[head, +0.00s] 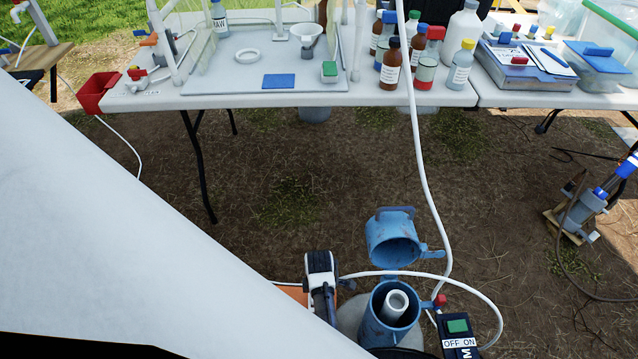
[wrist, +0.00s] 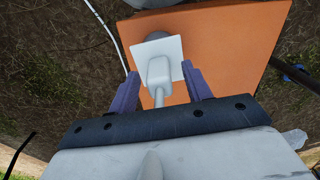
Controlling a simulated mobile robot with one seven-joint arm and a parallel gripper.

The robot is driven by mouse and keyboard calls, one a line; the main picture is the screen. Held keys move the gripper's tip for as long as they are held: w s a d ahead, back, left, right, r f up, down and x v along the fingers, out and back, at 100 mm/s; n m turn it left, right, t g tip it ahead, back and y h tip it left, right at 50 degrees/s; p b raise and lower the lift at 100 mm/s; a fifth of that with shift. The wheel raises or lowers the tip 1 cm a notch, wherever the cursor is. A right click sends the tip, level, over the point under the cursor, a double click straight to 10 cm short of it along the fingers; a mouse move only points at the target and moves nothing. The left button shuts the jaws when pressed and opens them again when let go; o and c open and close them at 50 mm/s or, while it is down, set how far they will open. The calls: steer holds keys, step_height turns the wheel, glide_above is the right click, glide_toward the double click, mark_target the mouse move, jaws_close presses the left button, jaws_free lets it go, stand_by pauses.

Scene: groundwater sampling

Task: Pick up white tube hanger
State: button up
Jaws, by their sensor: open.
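A white piece, which looks like the tube hanger (wrist: 160,70), shows in the wrist view as a square plate with a rounded block and a thin stem. It lies over an orange surface (wrist: 235,45). My gripper (wrist: 162,69) is open, with one purple-grey finger on each side of the white piece. I cannot tell whether either finger touches it. In the head view, a bit of orange (head: 292,293) shows beside a black and white part at the bottom. The hanger is not clearly visible there.
Blue well casing (head: 378,325) with an open blue lid (head: 392,240) stands at bottom centre, near an OFF/ON switch box (head: 459,338). A white hose (head: 425,185) loops around it. A white table (head: 150,100) with bottles stands behind. Bare ground lies between.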

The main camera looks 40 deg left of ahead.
steer(key=shift+f, duration=0.7)
jaws_close()
step_height(320, 180, up, 20)
steer(key=p, duration=0.3)
steer(key=shift+p, duration=0.35)
